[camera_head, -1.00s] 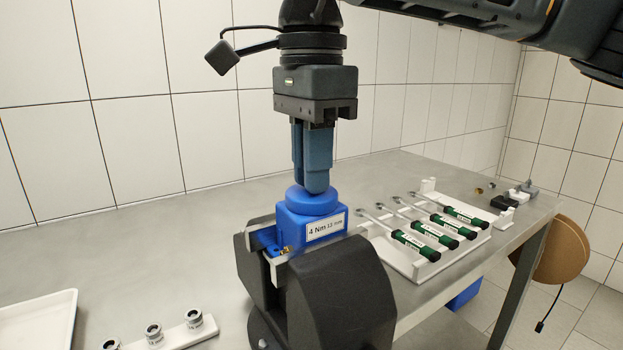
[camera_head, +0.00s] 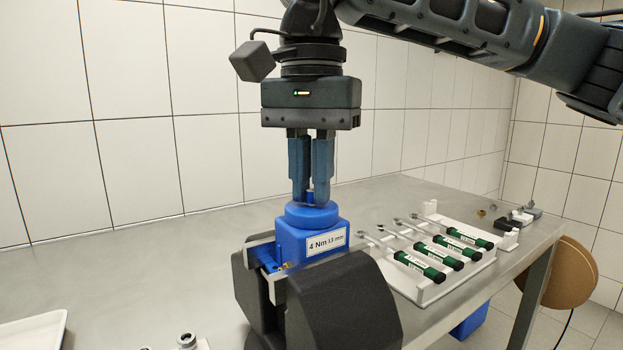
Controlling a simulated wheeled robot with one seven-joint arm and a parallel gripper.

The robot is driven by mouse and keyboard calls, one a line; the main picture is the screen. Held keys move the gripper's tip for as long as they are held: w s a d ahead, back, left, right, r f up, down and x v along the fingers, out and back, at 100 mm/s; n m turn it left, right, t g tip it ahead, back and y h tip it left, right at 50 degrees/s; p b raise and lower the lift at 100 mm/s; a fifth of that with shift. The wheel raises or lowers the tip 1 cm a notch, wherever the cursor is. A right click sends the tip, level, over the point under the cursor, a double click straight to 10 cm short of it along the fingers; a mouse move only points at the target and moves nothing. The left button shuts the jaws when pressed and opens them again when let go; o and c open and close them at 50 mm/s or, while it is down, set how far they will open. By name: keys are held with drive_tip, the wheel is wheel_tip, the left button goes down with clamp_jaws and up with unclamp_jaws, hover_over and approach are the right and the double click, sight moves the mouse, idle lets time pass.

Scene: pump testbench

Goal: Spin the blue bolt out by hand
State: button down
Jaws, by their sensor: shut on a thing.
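The blue pump block (camera_head: 297,243) with a "4 Nm 13 mm" label sits clamped in a dark vise (camera_head: 345,300). A round blue cap tops the block. My gripper (camera_head: 311,203) points straight down above the cap, its two fingers close together. A small part of the blue bolt (camera_head: 310,197) shows between the fingertips, just above the cap. The fingers are shut on it and hide most of it. I cannot tell whether the bolt's lower end is still in the block.
A white rack (camera_head: 433,290) with several green-handled torque wrenches (camera_head: 440,257) stands right of the vise. Small sockets (camera_head: 187,341) and a white tray (camera_head: 30,335) are at the lower left. Small parts (camera_head: 520,215) lie at the table's far right.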

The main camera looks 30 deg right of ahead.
idle(0.5)
drive_tip(key=c, duration=1.1)
unclamp_jaws()
drive_tip(key=shift+r, duration=3.9)
drive_tip(key=shift+s, duration=0.15)
